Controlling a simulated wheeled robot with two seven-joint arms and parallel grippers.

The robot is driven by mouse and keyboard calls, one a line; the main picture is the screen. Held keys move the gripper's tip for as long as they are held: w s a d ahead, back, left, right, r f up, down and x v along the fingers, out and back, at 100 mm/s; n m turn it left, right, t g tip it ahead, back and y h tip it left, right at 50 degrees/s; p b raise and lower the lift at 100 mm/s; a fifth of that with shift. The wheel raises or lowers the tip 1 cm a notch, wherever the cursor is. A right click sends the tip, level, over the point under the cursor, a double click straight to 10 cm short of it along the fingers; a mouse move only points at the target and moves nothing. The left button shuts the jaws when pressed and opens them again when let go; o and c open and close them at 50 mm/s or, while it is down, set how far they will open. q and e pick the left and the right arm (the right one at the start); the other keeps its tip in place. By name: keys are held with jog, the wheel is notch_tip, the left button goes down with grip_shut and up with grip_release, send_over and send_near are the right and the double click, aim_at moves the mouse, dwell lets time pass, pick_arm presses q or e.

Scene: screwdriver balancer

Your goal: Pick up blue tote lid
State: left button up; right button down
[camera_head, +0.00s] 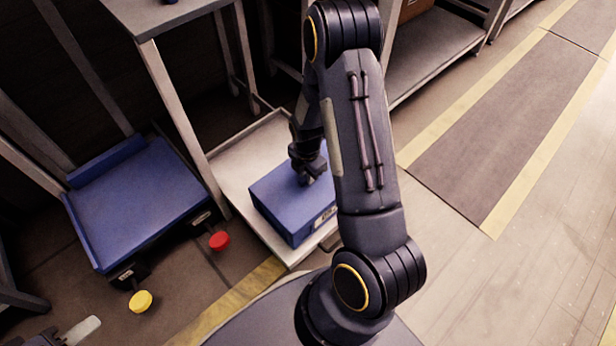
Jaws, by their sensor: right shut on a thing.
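A blue tote (323,218) with a small white label on its side stands on a low shelf in the head view. The blue tote lid (268,192) forms its flat top and appears level. My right gripper (309,178) points down onto the lid and is shut on it. The exact contact is small and dark, and my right arm hides the tote's right part. My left gripper (80,332) is only partly in view at the bottom left edge, away from the tote. Whether its jaws are open does not show.
The low shelf (232,160) has a metal post (180,115) at its left. A wide blue platform (140,195) stands left of it, with a red knob (219,240) and a yellow knob (141,301) in front. The floor at the right is clear.

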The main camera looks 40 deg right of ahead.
jog(key=shift+r+p, duration=0.45)
jog(key=shift+r, duration=0.1)
notch_tip(320, 180, up, 3)
jog(key=shift+f+p, duration=0.1)
jog(key=shift+p, duration=1)
jog(key=s+d+r+p, duration=0.4)
jog(key=s+r+p, duration=0.3)
jog(key=s, duration=0.6)
notch_tip(320, 180, up, 2)
jog(key=shift+s+r, duration=0.1)
jog(key=shift+s, duration=0.1)
